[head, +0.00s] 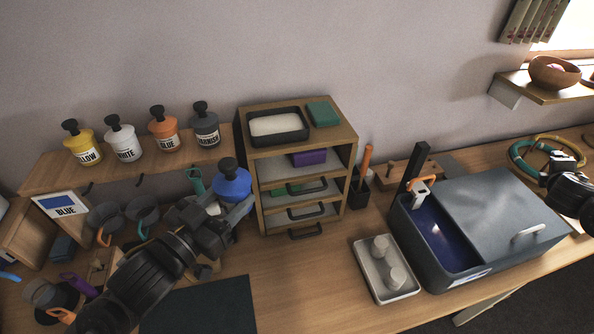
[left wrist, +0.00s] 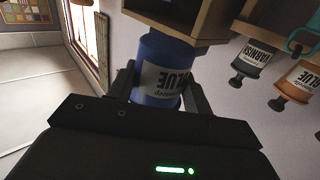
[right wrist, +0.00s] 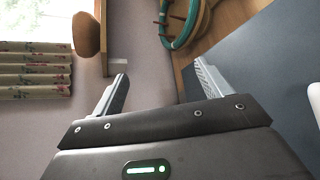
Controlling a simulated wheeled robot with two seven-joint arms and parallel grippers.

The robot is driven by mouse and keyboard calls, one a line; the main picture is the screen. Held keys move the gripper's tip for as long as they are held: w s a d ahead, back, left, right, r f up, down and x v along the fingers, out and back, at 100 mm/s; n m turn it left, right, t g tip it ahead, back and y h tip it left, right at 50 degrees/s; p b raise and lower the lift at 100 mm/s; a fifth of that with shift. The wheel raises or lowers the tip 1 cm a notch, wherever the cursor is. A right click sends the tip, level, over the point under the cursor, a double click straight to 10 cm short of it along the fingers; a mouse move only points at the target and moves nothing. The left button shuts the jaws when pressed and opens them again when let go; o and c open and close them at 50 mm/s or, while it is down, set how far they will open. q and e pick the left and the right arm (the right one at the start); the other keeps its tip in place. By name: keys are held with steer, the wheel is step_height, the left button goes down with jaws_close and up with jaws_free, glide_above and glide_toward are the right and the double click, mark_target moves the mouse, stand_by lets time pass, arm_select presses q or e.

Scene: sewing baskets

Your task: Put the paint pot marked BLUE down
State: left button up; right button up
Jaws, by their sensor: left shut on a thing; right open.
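The blue paint pot (head: 233,185) has a dark knobbed lid. My left gripper (head: 225,206) is shut on it and holds it upright above the table, just left of the drawer unit. In the left wrist view the pot (left wrist: 165,60) sits between both fingers, its white label upside down and reading BLUE, partly covered. A card marked BLUE (head: 62,206) with a blue patch is on the front of the wall shelf, at its left end. My right gripper (right wrist: 163,86) is open and empty near the grey box's far right corner.
Yellow (head: 82,146), white (head: 123,142), orange (head: 164,133) and varnish (head: 205,128) pots stand on the shelf (head: 60,178). The drawer unit (head: 345,130) holds a black tray. Mugs (head: 105,218) crowd below the shelf. The grey box (head: 500,205) and a white tray (head: 385,285) stand right.

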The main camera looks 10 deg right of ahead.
steer(key=w+a+r+n+t+y, duration=0.1)
steer(key=w+a+r+t+y, duration=0.2)
steer(key=a+r, duration=0.45)
steer(key=w+a+r+n+t+y, duration=0.1)
steer(key=w+a+r+t+y, duration=0.2)
steer(key=a+r, duration=0.45)
steer(key=w+a+f+y, duration=0.2)
steer(key=a+f+y, duration=0.1)
steer(key=a, duration=0.3)
steer(key=w+a+f+y, duration=0.2)
steer(key=a+y, duration=0.1)
steer(key=a, duration=0.2)
steer(key=n+g+y, duration=0.3)
steer(key=g+y, duration=1.4)
glide_toward(248, 181)
steer(key=a, duration=1.2)
steer(key=shift+s+a+f, duration=0.15)
steer(key=shift+s+a, duration=0.1)
steer(key=shift+a, duration=0.15)
